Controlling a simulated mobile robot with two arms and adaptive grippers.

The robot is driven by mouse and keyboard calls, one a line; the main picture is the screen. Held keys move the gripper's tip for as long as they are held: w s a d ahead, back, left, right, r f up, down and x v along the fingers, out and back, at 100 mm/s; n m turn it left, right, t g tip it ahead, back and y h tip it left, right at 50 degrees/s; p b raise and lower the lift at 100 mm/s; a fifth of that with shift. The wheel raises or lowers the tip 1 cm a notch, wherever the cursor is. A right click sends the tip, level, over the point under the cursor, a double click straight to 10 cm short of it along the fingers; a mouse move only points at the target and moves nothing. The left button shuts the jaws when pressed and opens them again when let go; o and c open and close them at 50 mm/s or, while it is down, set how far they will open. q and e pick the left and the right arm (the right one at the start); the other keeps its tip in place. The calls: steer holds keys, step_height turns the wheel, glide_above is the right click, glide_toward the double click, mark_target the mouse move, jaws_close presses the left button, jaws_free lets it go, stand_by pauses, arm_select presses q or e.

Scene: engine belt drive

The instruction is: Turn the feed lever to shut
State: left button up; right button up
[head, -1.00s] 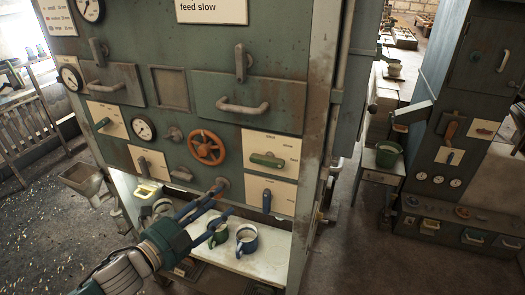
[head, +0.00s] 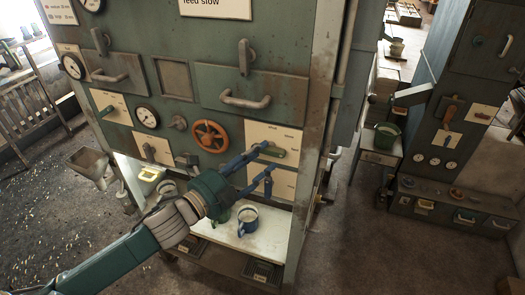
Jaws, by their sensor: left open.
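A green lever (head: 277,152) lies nearly level on a white plate (head: 285,134) at the panel's right side; its small labels are too blurred to read surely. A dark blue lever (head: 268,186) hangs down on the white plate below it. I cannot tell from the labels which is the feed lever. My left gripper (head: 267,159) is open in front of the panel. Its upper finger overlaps the green lever's left end, and its lower finger points just above the blue lever. Contact cannot be told. My right gripper is not in view.
An orange handwheel (head: 209,136) sits left of the levers, and a grey drawer handle (head: 245,100) above. A blue mug (head: 247,220) stands on the white shelf (head: 262,240) below. A second cabinet (head: 440,130) stands right, across open floor.

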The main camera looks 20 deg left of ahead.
arm_select(q)
steer(key=shift+x, duration=0.75)
steer(key=shift+d, duration=0.1)
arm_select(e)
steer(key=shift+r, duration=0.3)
arm_select(q)
steer(key=shift+s, duration=0.1)
jaws_close()
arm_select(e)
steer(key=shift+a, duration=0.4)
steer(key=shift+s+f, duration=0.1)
